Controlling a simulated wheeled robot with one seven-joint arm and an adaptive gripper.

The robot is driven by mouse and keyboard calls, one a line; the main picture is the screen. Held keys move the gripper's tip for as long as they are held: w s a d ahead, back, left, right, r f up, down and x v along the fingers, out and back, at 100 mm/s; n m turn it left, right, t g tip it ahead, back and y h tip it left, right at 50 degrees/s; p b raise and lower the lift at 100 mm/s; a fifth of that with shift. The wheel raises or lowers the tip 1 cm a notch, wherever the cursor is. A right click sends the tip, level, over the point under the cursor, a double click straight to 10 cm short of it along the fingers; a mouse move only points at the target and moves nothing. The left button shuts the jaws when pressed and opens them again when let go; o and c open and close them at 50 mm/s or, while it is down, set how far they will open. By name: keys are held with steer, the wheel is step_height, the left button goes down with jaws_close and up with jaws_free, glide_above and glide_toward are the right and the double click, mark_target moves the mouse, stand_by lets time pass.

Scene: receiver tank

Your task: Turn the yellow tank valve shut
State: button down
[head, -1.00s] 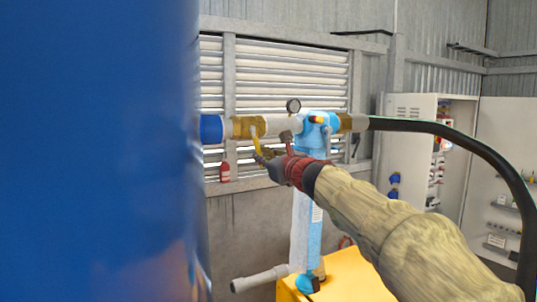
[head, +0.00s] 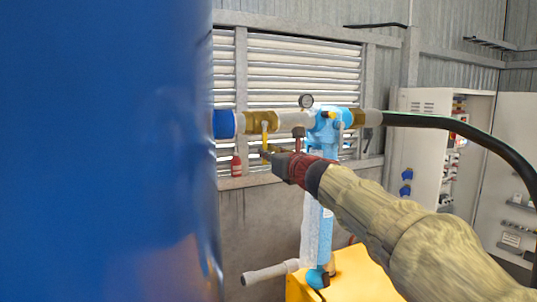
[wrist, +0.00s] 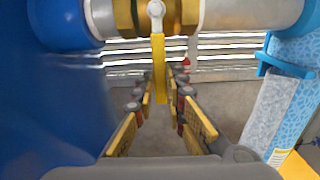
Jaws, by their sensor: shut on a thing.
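The yellow valve handle (head: 265,137) hangs down from the brass valve body (head: 259,122) on the horizontal pipe beside the blue tank (head: 105,150). In the wrist view the yellow handle (wrist: 160,68) points down from its pivot bolt, below the brass body (wrist: 128,18). My gripper (head: 267,155) comes from the lower right and is shut on the handle's lower part. In the wrist view my gripper's fingers (wrist: 160,90) stand on either side of the handle's lower end. The exact contact is hard to see.
A light blue filter column (head: 318,190) stands right of the valve, with a pressure gauge (head: 306,101) above the pipe. A black hose (head: 450,125) curves right toward an open electrical cabinet (head: 425,150). A yellow base (head: 350,275) lies below. The blue tank closes off the left.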

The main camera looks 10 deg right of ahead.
steer(key=c, duration=1.8)
jaws_free()
steer(key=v, duration=1.2)
